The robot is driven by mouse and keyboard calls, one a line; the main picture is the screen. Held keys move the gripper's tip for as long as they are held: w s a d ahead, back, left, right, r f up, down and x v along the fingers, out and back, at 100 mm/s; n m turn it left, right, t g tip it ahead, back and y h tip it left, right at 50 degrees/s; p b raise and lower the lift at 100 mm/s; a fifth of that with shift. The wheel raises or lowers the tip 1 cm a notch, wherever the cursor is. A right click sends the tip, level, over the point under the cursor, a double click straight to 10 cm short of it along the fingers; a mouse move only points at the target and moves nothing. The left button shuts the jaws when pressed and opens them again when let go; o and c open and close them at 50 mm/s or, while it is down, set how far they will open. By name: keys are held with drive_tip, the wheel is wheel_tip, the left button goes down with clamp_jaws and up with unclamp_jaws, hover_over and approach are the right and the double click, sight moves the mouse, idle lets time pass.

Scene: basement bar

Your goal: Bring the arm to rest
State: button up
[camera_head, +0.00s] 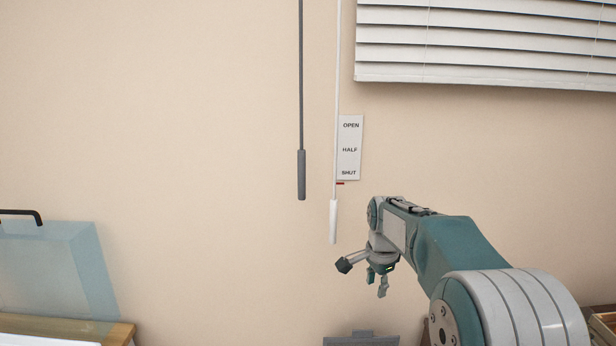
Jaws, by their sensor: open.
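My arm (457,250) reaches in from the lower right, with teal and grey links. My gripper (364,274) hangs at its end, open and empty, in front of the wall. It is below and to the right of the white wand's lower end and appears apart from it. Part of the gripper is hidden behind its own wrist.
A white wand (334,220) and a grey wand (301,175) hang by the wall. A label (350,148) reads OPEN, HALF, SHUT, with a red mark near SHUT. Blinds (490,45) are upper right. A translucent blue box (55,270) stands by a wooden surface (118,332) at left.

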drive_tip(key=s+r+n+t, duration=0.1)
drive_tip(key=s+r+n, duration=0.25)
drive_tip(key=s, duration=0.55)
drive_tip(key=s+r+n+t, duration=0.1)
drive_tip(key=s+r+n, duration=0.2)
drive_tip(key=s+r, duration=0.35)
drive_tip(key=s+f+n+t, duration=0.1)
drive_tip(key=s+f+n, duration=0.1)
drive_tip(key=s, duration=0.6)
drive_tip(key=s+f+n+t, duration=0.1)
drive_tip(key=s+f+n, duration=0.2)
drive_tip(key=s, duration=0.6)
drive_tip(key=shift+s+f+n, duration=0.15)
drive_tip(key=shift+f+n, duration=0.05)
drive_tip(key=shift+n, duration=0.65)
